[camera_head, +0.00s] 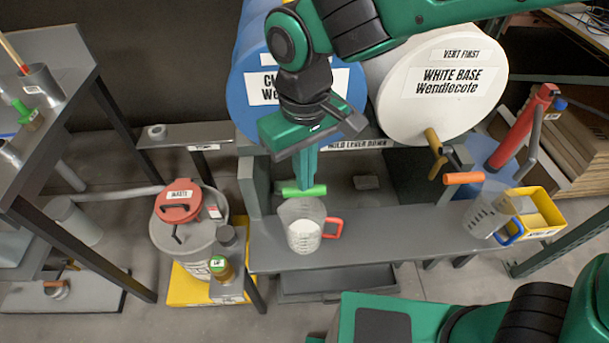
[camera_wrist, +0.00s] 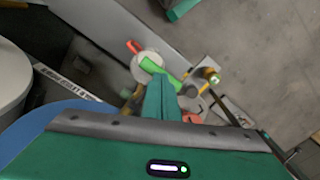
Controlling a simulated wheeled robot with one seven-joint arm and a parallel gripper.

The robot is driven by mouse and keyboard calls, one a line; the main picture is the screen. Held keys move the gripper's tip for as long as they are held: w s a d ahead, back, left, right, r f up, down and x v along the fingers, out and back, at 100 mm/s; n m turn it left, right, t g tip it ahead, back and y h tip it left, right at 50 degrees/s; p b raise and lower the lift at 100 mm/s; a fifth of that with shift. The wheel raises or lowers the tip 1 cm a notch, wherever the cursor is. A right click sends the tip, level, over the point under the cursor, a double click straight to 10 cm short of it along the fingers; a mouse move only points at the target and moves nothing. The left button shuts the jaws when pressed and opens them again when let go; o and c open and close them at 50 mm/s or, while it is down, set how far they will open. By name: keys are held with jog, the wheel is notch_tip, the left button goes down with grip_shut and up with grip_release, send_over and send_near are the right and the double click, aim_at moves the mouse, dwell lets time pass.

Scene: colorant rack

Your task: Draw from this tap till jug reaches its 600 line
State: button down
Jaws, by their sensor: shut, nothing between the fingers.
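My gripper (camera_head: 307,180) is shut and empty, pointing down at the green lever (camera_head: 303,190) of the blue drum's tap. Its fingertips are at or just above the lever; I cannot tell whether they touch. The wrist view shows the fingers (camera_wrist: 160,98) beside the green lever (camera_wrist: 159,69). The clear jug with a red handle (camera_head: 303,236) stands upright on the grey shelf below the lever, with whitish contents low inside. It also shows in the wrist view (camera_wrist: 147,66). I cannot read its 600 line. The tap's spout and any stream are hidden.
The blue drum (camera_head: 246,73) has a label partly hidden by my arm. The white drum (camera_head: 440,83) has an orange-handled tap (camera_head: 463,178). A blue-handled jug (camera_head: 487,210) and yellow bin (camera_head: 541,212) are at right. A red-lidded waste bucket (camera_head: 178,205) stands left.

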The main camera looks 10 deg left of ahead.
jog(key=shift+f, duration=1.7)
jog(key=shift+r, duration=0.1)
dwell(5.3)
jog(key=shift+r, duration=1.7)
